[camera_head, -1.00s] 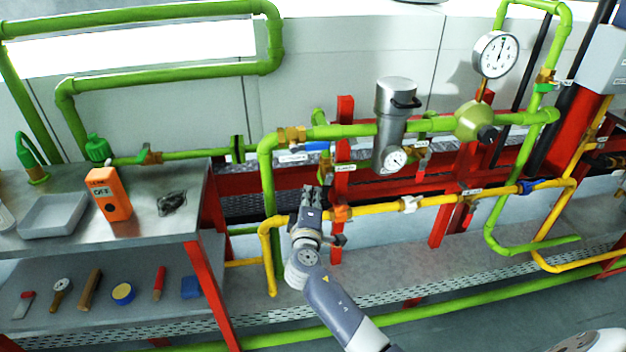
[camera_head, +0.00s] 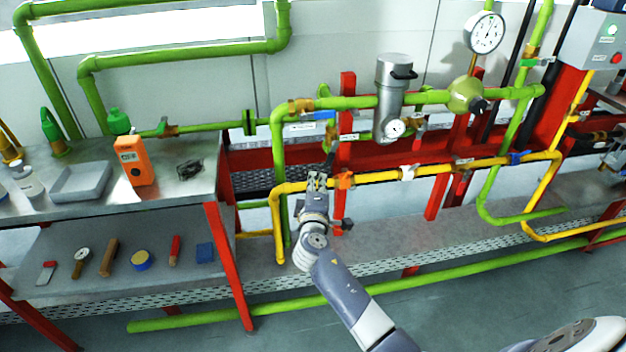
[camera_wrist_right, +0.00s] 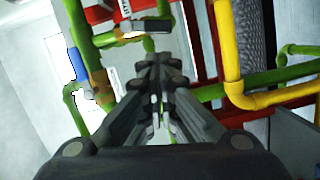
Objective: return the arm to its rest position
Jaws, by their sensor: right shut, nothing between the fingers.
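My right gripper (camera_head: 318,180) is in the middle of the head view, at the end of my grey arm. It is shut and empty. It points up and away, in front of the yellow pipe (camera_head: 385,177) and just left of an orange valve handle on it. I cannot tell whether it touches the pipe. In the right wrist view the gripper's fingers (camera_wrist_right: 160,70) are together in the centre, with the yellow pipe (camera_wrist_right: 232,60) to their right and green pipes around them. My left gripper is not in view.
A steel shelf unit (camera_head: 200,220) stands at the left, with an orange meter (camera_head: 135,160), a grey tray (camera_head: 82,181) and several small tools. Green pipes and a red frame (camera_head: 347,110) stand behind my gripper. A low green pipe (camera_head: 440,277) crosses the floor side. Open floor lies in front.

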